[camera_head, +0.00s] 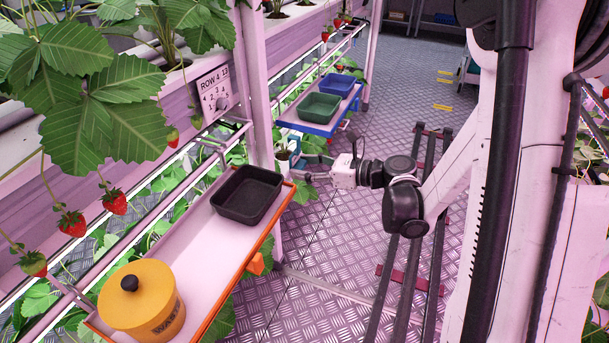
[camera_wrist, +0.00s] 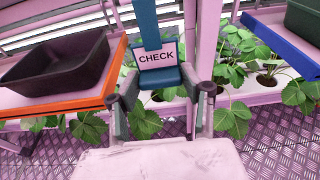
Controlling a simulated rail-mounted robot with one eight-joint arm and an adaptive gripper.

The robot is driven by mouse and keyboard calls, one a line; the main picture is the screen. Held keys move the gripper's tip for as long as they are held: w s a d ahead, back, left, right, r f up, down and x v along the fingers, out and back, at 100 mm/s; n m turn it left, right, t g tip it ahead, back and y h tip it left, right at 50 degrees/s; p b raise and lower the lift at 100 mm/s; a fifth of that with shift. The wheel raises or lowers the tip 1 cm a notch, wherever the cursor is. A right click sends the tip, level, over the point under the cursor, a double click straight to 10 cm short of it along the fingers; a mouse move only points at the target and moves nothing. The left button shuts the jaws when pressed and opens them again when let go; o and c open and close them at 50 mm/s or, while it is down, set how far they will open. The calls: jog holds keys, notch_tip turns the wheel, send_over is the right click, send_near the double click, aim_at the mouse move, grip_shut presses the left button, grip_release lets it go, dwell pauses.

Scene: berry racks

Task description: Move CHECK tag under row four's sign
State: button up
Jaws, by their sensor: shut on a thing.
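The CHECK tag (camera_wrist: 157,57) is blue with a white label reading CHECK and a blue strip rising above it. In the wrist view it is upright between the fingers of my gripper (camera_wrist: 161,90), which is shut on its lower blue part. In the head view my gripper (camera_head: 308,168) is near the end of the orange-edged shelf, beside a rack post. The row four sign (camera_head: 214,92), white with "ROW 4" and numbers, is on the rack wall left of that post.
The orange-edged shelf (camera_head: 203,240) holds a black tray (camera_head: 247,194) and a yellow WASTE pot (camera_head: 141,304). A blue-edged shelf (camera_head: 308,124) beyond holds a green bin (camera_head: 319,107) and a blue bin (camera_head: 337,85). Leaves and strawberries hang at left. The metal floor (camera_head: 400,75) has open room.

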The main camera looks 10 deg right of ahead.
jog(key=r+p+x, duration=0.1)
jog(key=p+x, duration=0.1)
jog(key=x, duration=1.4)
jog(key=shift+r, duration=0.3)
dwell(0.9)
jog(key=shift+a, duration=0.15)
jog(key=o, duration=1.1)
